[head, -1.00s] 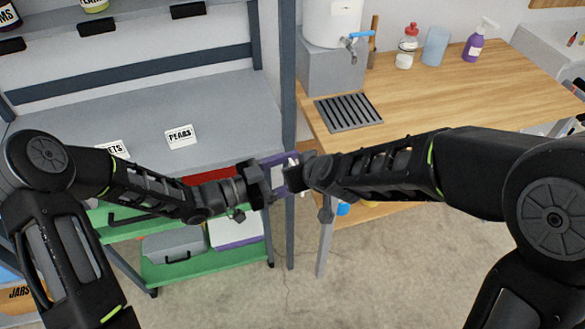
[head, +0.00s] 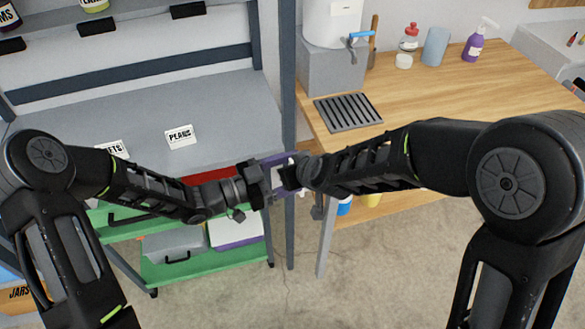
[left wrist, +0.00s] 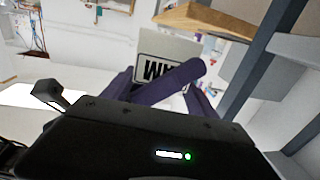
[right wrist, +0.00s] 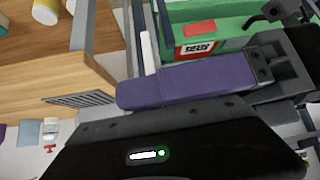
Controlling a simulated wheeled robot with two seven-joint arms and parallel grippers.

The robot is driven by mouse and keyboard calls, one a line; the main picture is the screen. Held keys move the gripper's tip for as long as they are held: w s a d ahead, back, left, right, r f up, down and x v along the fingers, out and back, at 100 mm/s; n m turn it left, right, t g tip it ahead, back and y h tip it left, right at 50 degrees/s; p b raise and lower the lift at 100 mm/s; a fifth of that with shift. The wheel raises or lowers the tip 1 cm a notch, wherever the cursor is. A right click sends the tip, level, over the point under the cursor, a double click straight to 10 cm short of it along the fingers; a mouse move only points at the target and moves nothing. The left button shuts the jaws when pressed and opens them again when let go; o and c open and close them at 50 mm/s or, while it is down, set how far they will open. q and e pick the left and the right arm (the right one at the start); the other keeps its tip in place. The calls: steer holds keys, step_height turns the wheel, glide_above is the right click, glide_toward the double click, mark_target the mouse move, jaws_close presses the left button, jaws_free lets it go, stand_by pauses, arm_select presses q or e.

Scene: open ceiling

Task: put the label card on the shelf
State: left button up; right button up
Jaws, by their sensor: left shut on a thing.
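The label card (left wrist: 160,66) is pale with bold black lettering that appears turned over in the left wrist view. My left gripper (head: 274,176) is shut on it, between purple fingers, in front of the shelving's right post. My right gripper (head: 290,174) is right beside the left one, at the card; its fingers are too hidden to tell if they are open. In the right wrist view a purple finger and dark jaw (right wrist: 185,85) fill the middle. The grey shelf (head: 225,110) is behind my left arm, bearing a PEARS card (head: 180,136) and a partly hidden card ending in ETS (head: 112,148).
An upper shelf (head: 140,20) holds jars and black tags. A grey post (head: 288,90) separates the shelving from a wooden counter (head: 450,95) with a dispenser, grate and bottles. A green cart (head: 205,262) with boxes stands below the shelf. The floor in front is clear.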

stand_by(0.4)
arm_select(q)
steer(key=o, duration=1.4)
steer(key=v, duration=1.2)
